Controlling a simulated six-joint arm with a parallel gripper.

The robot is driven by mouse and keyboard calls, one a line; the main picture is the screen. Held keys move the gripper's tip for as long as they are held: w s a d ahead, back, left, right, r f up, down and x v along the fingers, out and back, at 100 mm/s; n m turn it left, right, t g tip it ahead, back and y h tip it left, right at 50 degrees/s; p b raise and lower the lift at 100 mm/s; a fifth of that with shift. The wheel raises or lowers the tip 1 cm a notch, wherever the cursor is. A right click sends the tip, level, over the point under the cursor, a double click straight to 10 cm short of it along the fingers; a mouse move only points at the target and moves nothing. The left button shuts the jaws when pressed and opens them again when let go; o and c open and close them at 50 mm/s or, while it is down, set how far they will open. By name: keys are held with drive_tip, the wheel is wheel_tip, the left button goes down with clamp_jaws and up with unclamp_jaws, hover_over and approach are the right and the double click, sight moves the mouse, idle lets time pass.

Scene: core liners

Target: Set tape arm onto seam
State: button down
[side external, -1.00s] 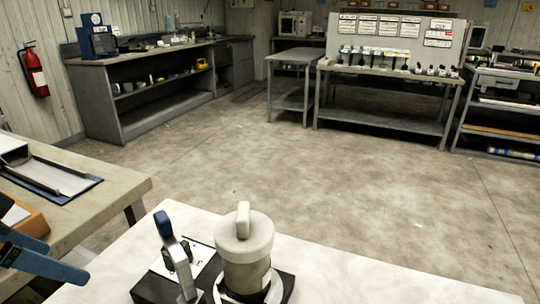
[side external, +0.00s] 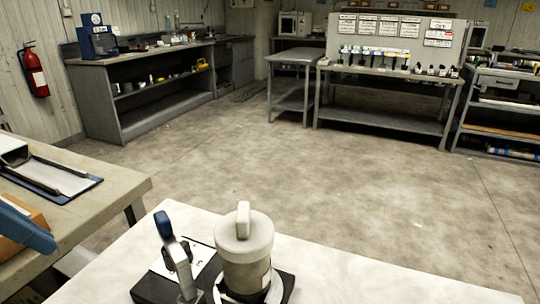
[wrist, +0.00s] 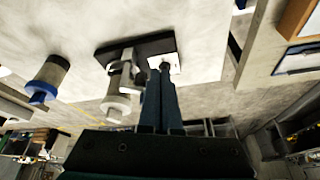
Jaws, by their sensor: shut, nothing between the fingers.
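The tape arm, as far as I can tell, is the upright lever with a blue handle (side external: 164,226) on the black base (side external: 150,289) on the white table. Next to it stands a beige capped liner (side external: 246,262), upright, with a pale tab on top. The seam cannot be told apart. My gripper (wrist: 159,69) is shut and empty, its fingertips overlapping the base's white plate in view. One blue finger (side external: 25,230) shows at the side view's left edge.
Another cylinder with a blue end (wrist: 48,76) stands apart from the base in the wrist view. A bench (side external: 118,190) with a tray (side external: 55,178) is at the left. The white table's right part (side external: 370,285) is clear.

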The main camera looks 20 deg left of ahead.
sight(175, 255)
wheel_tip(175, 255, up, 6)
drive_tip(key=w+m+h, duration=0.1)
drive_tip(key=w+m, duration=0.1)
drive_tip(key=w, duration=0.1)
drive_tip(key=shift+d+g, duration=0.3)
drive_tip(key=shift+d, duration=0.1)
drive_tip(key=shift+f, duration=0.15)
drive_tip(key=w+d+f, duration=0.3)
drive_tip(key=w+f, duration=0.3)
drive_tip(key=f, duration=0.3)
drive_tip(key=shift+w+d, duration=0.3)
drive_tip(key=shift+d, duration=0.1)
